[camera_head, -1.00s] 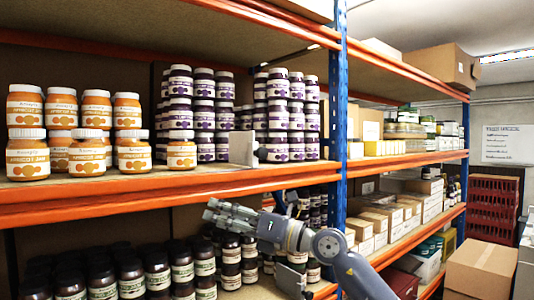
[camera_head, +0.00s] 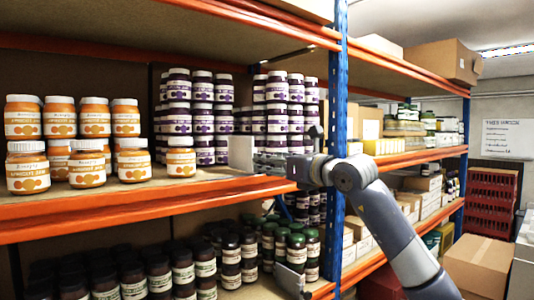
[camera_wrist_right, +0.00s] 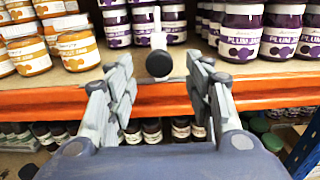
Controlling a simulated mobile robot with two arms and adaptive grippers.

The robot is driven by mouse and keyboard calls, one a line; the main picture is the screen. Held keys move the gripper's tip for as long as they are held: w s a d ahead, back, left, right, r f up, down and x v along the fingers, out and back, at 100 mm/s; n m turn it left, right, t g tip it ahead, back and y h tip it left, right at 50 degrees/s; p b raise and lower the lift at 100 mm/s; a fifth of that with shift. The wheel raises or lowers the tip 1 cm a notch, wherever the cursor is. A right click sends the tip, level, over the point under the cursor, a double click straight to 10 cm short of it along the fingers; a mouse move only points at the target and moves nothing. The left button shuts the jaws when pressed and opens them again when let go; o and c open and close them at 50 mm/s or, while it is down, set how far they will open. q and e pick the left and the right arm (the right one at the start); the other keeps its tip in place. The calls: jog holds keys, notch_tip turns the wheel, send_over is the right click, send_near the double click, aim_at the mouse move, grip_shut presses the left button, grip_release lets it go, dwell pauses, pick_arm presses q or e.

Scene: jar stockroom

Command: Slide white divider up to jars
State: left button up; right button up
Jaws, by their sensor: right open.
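The white divider (camera_head: 241,152) stands upright near the front of the middle shelf, between the orange apricot jam jars (camera_head: 88,160) on its left and plum jam jars behind and to its right. A gap separates it from the nearest apricot jar (camera_head: 181,160). In the right wrist view the divider (camera_wrist_right: 158,28) appears nearly edge-on, with a round black knob (camera_wrist_right: 158,64) at its front. My right gripper (camera_wrist_right: 160,78) is open and empty, with the knob centred ahead between its fingers. In the head view this gripper (camera_head: 268,161) is just right of the divider. My left gripper is not in view.
Purple plum jam jars (camera_head: 200,118) stand stacked behind. An orange shelf beam (camera_head: 130,206) runs along the front edge, and a blue upright (camera_head: 338,110) stands right of my gripper. Dark jars (camera_head: 205,265) fill the shelf below.

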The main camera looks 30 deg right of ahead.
jog(key=shift+w+a+p, duration=0.1)
jog(key=shift+w+p, duration=0.25)
jog(key=shift+w, duration=0.85)
